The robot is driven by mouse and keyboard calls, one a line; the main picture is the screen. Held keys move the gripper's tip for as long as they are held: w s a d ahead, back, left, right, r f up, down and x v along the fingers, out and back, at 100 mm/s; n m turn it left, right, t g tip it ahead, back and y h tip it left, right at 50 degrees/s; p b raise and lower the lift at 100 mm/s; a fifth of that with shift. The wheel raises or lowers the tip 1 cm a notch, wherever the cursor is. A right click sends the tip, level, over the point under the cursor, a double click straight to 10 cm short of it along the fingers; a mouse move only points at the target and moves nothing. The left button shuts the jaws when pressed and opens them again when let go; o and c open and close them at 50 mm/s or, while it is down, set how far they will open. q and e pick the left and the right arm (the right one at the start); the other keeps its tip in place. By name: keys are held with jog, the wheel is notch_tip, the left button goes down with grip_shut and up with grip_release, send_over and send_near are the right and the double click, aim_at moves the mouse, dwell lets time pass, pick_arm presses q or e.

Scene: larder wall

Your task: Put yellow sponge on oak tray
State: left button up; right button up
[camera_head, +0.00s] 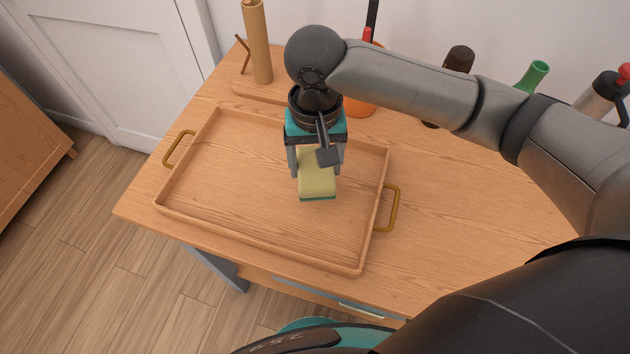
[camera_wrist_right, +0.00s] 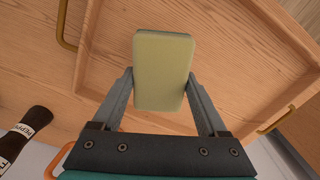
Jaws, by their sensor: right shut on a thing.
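The yellow sponge (camera_head: 317,174) has a green layer along its lower edge. My right gripper (camera_head: 317,168) is shut on it, one finger at each side. The sponge also shows between the fingers in the right wrist view (camera_wrist_right: 162,72). The oak tray (camera_head: 240,213) is rectangular with a raised rim and two brass handles, and lies on the wooden table. The sponge is over the right half of the tray, inside its rim in the picture. I cannot tell whether it touches the tray floor. My left gripper is not in view.
A wooden roll holder (camera_head: 257,45) stands behind the tray. An orange object (camera_head: 360,106), a dark brown mill (camera_head: 459,60), a green bottle neck (camera_head: 535,76) and a bottle with a red top (camera_head: 602,92) stand along the back. The table (camera_head: 450,215) right of the tray is clear.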

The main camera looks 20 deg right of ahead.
aim_at(315, 164)
notch_tip(315, 164, down, 6)
jog(key=shift+r+b, duration=0.1)
jog(key=shift+b, duration=0.7)
jog(key=o, duration=1.5)
notch_tip(315, 164, up, 12)
jog(key=p, duration=0.3)
